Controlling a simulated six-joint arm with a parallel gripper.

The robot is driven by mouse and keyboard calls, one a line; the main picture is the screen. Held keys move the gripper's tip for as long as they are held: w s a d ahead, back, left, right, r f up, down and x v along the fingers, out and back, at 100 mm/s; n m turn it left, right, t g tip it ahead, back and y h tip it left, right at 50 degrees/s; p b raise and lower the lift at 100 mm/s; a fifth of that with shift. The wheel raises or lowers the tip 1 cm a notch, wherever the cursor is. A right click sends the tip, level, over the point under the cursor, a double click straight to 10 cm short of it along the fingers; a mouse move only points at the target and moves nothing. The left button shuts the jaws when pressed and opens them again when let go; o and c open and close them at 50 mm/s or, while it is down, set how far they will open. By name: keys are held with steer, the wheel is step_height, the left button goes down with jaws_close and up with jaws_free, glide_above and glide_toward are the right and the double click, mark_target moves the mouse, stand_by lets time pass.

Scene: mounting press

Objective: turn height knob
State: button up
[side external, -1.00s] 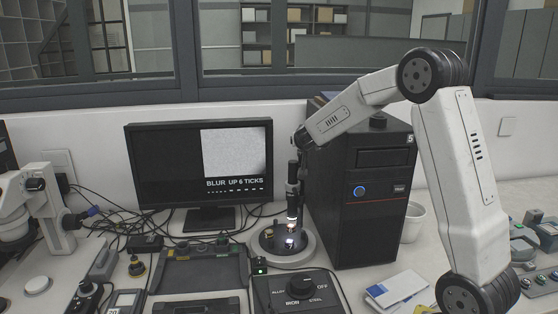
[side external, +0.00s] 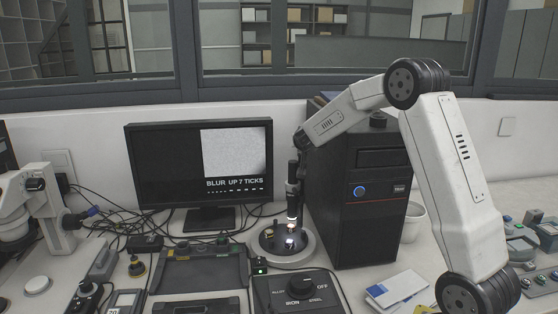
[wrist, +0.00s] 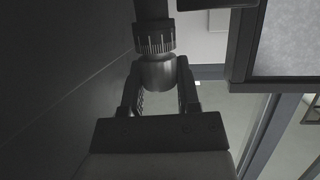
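The height knob, a bare metal cylinder (wrist: 159,73) below a dark ring with white scale marks (wrist: 155,38), is in the wrist view. My gripper (wrist: 160,68) has one finger on each side of it, with no clear gap at the tips, so it looks shut on the knob. In the side external view the slim upright black instrument (side external: 292,176) stands over a lit round base (side external: 268,242). My gripper there is small, dark and mostly lost against it. The monitor (side external: 133,165) shows a grey picture and reads "BLUR UP 7 TICKS".
A black computer tower (side external: 370,222) stands close to the right of the instrument. A dark tray (side external: 180,278) and a control box with a dial (side external: 275,290) lie in front. Cables (side external: 95,228) clutter the left. White booklets (side external: 396,290) lie at front right.

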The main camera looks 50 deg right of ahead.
jaws_close()
steer(key=shift+m+g, duration=0.5)
steer(key=shift+m+g+h, duration=1.1)
steer(key=shift+m+g, duration=0.5)
steer(key=shift+m+g+h, duration=0.3)
steer(key=shift+m+g, duration=1.1)
steer(key=shift+g, duration=0.4)
steer(key=o, duration=1)
jaws_free()
steer(key=shift+c, duration=0.2)
steer(key=shift+a, duration=0.1)
